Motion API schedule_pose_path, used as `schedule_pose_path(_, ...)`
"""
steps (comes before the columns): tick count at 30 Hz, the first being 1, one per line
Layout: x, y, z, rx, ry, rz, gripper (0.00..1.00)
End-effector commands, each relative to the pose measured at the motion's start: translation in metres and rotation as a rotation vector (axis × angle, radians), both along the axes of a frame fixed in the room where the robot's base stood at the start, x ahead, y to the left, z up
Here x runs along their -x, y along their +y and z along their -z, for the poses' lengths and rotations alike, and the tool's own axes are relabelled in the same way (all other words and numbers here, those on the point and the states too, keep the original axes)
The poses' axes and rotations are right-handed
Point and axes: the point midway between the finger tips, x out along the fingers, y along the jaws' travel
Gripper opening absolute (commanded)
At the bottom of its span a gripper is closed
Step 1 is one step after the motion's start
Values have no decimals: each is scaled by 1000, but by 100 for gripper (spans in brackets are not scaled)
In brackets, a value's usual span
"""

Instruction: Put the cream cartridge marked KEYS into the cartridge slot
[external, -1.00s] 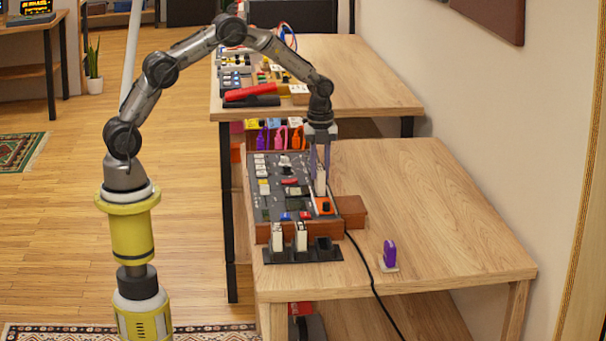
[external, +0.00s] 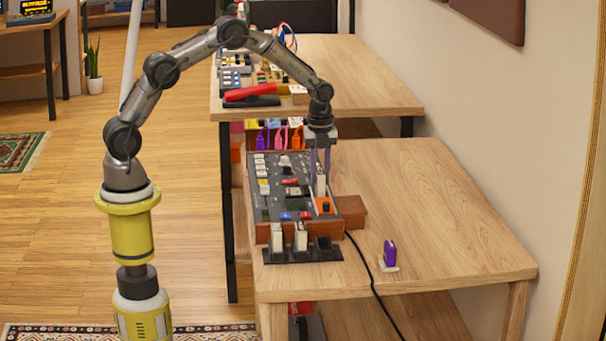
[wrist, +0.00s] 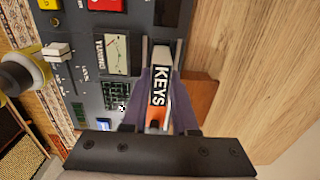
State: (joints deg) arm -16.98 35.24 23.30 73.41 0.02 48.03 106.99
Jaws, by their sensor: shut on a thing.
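The cream cartridge marked KEYS (wrist: 158,85) is between the fingers of my gripper (wrist: 163,92), its black label facing the wrist camera. In the external view the cartridge (external: 321,185) is upright, over the right side of the dark control panel (external: 270,205). My gripper (external: 320,180) points straight down and is shut on it. An orange slot housing (external: 325,207) lies directly at the cartridge's lower end. Whether the cartridge's lower end is inside the slot opening cannot be told.
A black rack (external: 285,256) in front of the panel holds two cream cartridges (external: 301,236). A purple item (external: 390,252) stands on the wooden table (external: 440,225) to the right. A black cable runs down the table. The table's right side is mostly clear.

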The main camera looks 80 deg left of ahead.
Motion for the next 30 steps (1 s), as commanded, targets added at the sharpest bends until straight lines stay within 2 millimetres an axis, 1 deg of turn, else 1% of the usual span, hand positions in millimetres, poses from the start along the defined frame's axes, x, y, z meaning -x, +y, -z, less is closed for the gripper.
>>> schedule_pose_path(15,0,0,11,0,0,0,0)
schedule_pose_path(30,0,0,12,0,0,0,0)
